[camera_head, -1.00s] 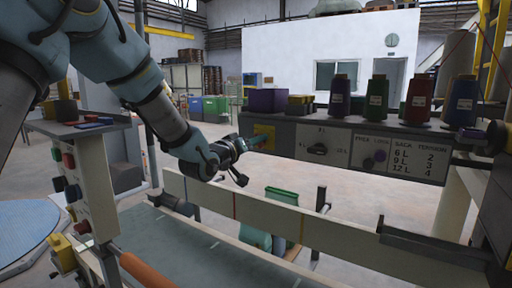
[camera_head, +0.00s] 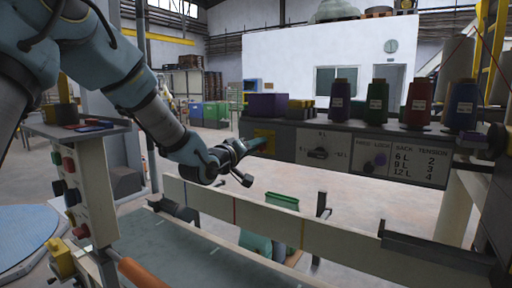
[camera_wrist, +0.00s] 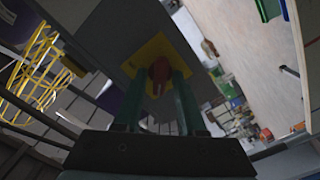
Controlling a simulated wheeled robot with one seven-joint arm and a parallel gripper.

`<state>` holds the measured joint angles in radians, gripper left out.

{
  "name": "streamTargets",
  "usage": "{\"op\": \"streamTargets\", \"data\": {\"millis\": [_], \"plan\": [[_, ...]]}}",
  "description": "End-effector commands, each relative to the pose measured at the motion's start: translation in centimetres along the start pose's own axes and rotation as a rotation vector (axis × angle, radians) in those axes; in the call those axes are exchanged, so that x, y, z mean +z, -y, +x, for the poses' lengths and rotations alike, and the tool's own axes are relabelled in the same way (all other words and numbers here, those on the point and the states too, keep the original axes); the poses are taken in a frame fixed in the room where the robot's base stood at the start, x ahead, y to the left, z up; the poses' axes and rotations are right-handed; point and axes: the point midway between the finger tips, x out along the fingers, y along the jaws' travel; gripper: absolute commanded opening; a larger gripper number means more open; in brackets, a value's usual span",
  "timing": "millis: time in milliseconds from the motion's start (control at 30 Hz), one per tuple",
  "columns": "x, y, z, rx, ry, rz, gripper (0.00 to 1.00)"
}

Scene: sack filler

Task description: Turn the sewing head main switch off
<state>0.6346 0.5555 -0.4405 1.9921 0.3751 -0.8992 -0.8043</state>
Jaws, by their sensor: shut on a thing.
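The main switch is a red knob (camera_wrist: 160,72) on a yellow square plate (camera_wrist: 150,62), seen in the wrist view on the underside or face of a dark grey panel. In the head view the yellow plate (camera_head: 264,136) sits at the left end of the long control panel, partly behind my gripper (camera_head: 268,142). My gripper (camera_wrist: 160,86) has its two green fingers on either side of the red knob and is shut on it. The knob's exact angle and any markings are hard to read, as the fingers cover part of it.
A pale rail (camera_head: 260,213) runs below. A button post (camera_head: 75,190) is at left.

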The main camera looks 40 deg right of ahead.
Motion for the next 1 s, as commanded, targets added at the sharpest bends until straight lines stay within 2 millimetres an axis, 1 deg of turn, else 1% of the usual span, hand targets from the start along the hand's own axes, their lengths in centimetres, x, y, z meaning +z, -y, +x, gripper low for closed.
{"op": "streamTargets", "data": {"millis": [33,67,100,133,367,467,567,800,900,1000], "plan": [[0.1,0.1,-0.1,-0.003,0.003,-0.001,0.0],[0.2,0.1,-0.1,-0.003,0.003,-0.001,0.43],[0.1,0.1,-0.1,-0.003,0.003,-0.001,0.48],[0.1,0.1,0.0,-0.002,0.003,-0.001,0.5],[0.1,0.1,-0.1,-0.001,0.001,0.0,0.5],[0.1,0.1,-0.5,-0.001,0.0,0.001,0.5],[0.1,0.2,-1.8,-0.002,-0.001,0.002,0.5],[0.1,0.2,-6.5,-0.002,-0.001,0.002,0.5],[0.2,0.3,-8.3,-0.003,0.0,0.002,0.5],[0.1,0.2,-9.6,-0.002,0.0,0.001,0.5]]}}
